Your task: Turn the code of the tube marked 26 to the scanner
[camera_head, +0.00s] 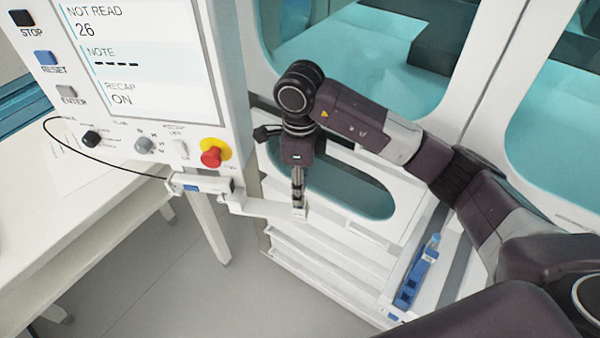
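The scanner (200,184) looks like a small white box with a blue patch, on a cable below the control panel. A white bracket (262,206) runs right from it. My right gripper (298,203) points down at the bracket's right end, its fingers seen narrow and edge-on. Whether it holds a tube there is too small to tell. No number 26 or code is readable on any tube. The panel screen (125,55) reads "NOT READ 26", "NOTE" with dashes and "RECAP ON". My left gripper is not in view.
A blue rack (408,287) with a pale-blue-topped tube (432,246) stands on a white ledge at lower right. The panel has a red stop button (214,153) and several knobs. A white table (70,205) is at left. Windowed white cabinet walls stand behind my arm.

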